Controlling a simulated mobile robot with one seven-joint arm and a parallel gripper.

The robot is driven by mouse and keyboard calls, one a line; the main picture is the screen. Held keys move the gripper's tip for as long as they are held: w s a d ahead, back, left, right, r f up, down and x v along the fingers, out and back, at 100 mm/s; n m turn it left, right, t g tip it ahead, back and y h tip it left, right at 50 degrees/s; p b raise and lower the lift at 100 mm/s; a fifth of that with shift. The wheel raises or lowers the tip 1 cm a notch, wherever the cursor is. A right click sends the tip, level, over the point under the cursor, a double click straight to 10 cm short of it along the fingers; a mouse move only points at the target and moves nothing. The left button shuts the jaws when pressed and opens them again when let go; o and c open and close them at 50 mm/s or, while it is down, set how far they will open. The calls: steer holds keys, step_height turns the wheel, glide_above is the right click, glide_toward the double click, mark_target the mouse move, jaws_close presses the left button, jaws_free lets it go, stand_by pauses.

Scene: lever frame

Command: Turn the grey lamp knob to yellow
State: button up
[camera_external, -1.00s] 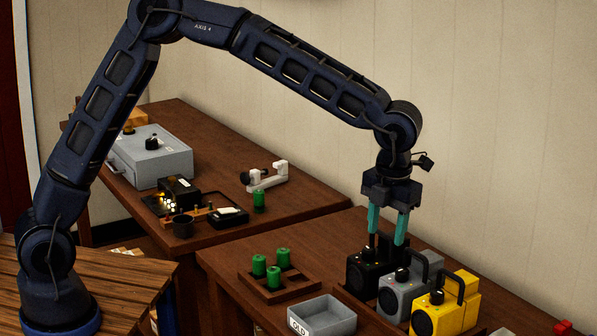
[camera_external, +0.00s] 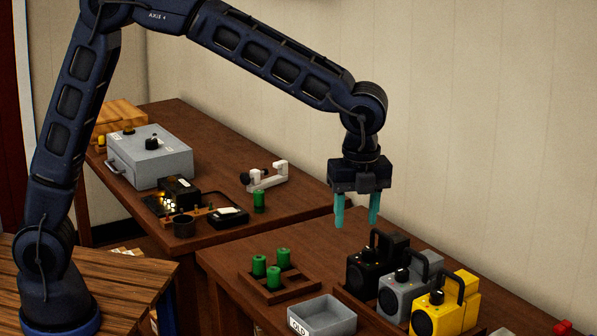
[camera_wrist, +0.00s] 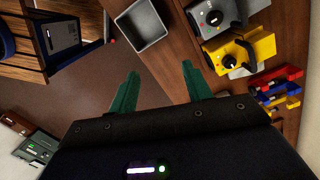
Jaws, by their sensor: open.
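The grey lamp (camera_external: 405,291) stands between a black lamp (camera_external: 369,266) and a yellow lamp (camera_external: 444,304) on the near bench. Its dark knob (camera_external: 402,275) is on top, beside a black handle. In the wrist view the grey lamp (camera_wrist: 216,14) is at the top right, its knob (camera_wrist: 215,18) small, with small coloured marks around it. I cannot tell which mark the knob points to. My gripper (camera_external: 357,222) has teal fingers, open and empty. It hangs above and left of the grey lamp, near the black lamp. Its fingertips (camera_wrist: 160,72) touch nothing.
A grey bin (camera_external: 323,316) marked OLD and a wooden tray (camera_external: 270,291) with green cylinders stand left of the lamps. A grey box (camera_external: 151,157) is on the far bench. Red items (camera_external: 563,327) lie at the right. The air around my gripper is clear.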

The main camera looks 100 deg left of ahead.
steer(key=s+d+r+n+t+h, duration=0.1)
steer(key=s+r+n+t, duration=0.1)
steer(key=s+r+n, duration=0.6)
steer(key=shift+s+d+n+h, duration=0.2)
steer(key=shift+s+n+h, duration=0.15)
steer(key=shift+n, duration=3.45)
steer(key=shift+r, duration=0.1)
steer(key=n+g, duration=0.1)
steer(key=n, duration=0.3)
glide_above(403, 269)
step_height(403, 269, down, 12)
steer(key=shift+y, duration=0.45)
step_height(403, 269, down, 11)
steer(key=shift+f, duration=0.1)
steer(key=shift+c, duration=0.2)
